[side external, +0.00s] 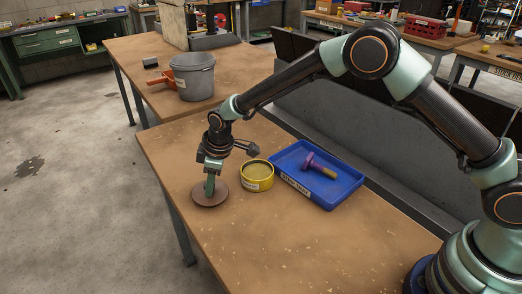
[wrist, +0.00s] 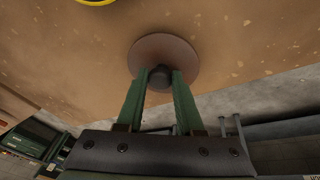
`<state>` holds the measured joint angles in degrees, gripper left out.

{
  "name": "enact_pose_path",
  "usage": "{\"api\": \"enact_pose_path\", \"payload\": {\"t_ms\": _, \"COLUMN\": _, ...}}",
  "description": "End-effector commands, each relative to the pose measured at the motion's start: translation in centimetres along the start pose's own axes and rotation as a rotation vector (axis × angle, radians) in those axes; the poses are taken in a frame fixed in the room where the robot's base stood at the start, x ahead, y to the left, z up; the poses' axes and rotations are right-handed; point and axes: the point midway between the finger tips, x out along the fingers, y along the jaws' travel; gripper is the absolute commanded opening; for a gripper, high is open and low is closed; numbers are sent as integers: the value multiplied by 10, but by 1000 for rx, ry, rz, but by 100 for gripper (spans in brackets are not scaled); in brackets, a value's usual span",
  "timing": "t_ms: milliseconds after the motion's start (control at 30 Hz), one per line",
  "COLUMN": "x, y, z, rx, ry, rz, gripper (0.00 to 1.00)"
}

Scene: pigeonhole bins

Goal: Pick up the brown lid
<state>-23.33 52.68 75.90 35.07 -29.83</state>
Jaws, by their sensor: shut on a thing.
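The brown lid (side external: 211,194) is a flat round disc near the left edge of the work table in the side view. In the wrist view the lid (wrist: 180,55) shows with a dark round knob (wrist: 159,77) at its middle. My gripper (side external: 210,185) points down over the lid. In the wrist view the two green fingers of my gripper (wrist: 160,76) are shut on the knob, one on each side. I cannot tell whether the lid touches the table or is slightly above it.
A yellow round tin (side external: 257,176) stands just right of the lid. The front of the work table (side external: 285,240) is clear.

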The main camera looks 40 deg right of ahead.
Motion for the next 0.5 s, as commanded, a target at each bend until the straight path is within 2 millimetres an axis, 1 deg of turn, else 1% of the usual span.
{"api": "enact_pose_path", "payload": {"t_ms": 167, "x": -24, "y": 4, "z": -7, "rx": 0, "ry": 4, "rz": 2, "gripper": 0}}
{"api": "enact_pose_path", "payload": {"t_ms": 233, "x": -39, "y": 6, "z": -11, "rx": 0, "ry": 5, "rz": 3, "gripper": 0}}
{"api": "enact_pose_path", "payload": {"t_ms": 500, "x": -112, "y": 17, "z": -29, "rx": 0, "ry": 7, "rz": 4, "gripper": 0}}
